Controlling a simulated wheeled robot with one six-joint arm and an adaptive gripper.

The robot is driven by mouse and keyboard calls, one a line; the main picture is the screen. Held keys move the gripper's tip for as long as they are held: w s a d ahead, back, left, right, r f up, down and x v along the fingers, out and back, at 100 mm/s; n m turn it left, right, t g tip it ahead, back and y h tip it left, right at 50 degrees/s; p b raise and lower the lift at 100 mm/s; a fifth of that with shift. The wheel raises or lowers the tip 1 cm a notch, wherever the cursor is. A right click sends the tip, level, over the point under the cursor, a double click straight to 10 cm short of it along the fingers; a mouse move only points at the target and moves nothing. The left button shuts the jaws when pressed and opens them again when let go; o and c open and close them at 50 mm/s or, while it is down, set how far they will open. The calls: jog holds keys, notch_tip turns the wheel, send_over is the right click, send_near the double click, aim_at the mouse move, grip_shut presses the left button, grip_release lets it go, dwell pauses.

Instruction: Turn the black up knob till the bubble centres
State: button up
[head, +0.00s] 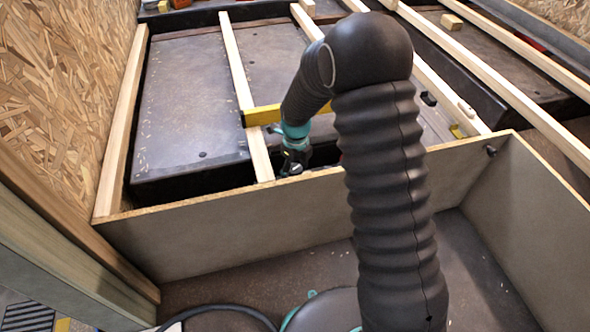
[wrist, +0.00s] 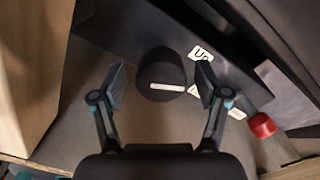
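The black knob (wrist: 160,68) shows in the wrist view, round with a white pointer line across its face. A white "UP" label (wrist: 201,54) lies at its upper right, with another partly hidden white marking below. My gripper (wrist: 162,79) is open, one finger on each side of the knob; I cannot tell whether either finger touches it. In the head view my gripper (head: 294,162) reaches down behind the near wooden panel, and the knob is hidden. A yellow bar like a spirit level (head: 262,115) lies across the timber, partly behind my arm; no bubble can be made out.
A red cap (wrist: 262,126) sits right of my gripper in the wrist view. Pale timber slats (head: 245,95) run lengthwise over dark panels (head: 190,105). The near panel (head: 230,230) stands close in front of my gripper. A chipboard wall (head: 60,90) rises at the left.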

aim_at(296, 168)
jog(key=shift+d+r, duration=0.1)
notch_tip(296, 168, up, 12)
jog(key=shift+w, duration=0.15)
dwell(0.5)
jog(key=shift+d, duration=0.1)
dwell(0.8)
jog(key=s+d+r+n+t+p, duration=0.1)
jog(key=s+d+r+n+t, duration=0.1)
jog(key=s+d+r+n, duration=0.3)
jog(key=s+d+r+n+t+p, duration=0.1)
jog(key=s+d+r+n+t, duration=0.1)
jog(key=s+d+r+n, duration=0.3)
jog(key=s+d+r+n+t, duration=0.2)
jog(key=s+d+r+n, duration=0.4)
jog(key=s+n, duration=0.9)
jog(key=s+r, duration=0.3)
jog(key=shift+s+r+n+p, duration=0.2)
jog(key=shift+r+n+p, duration=0.1)
jog(key=shift+n+p, duration=0.1)
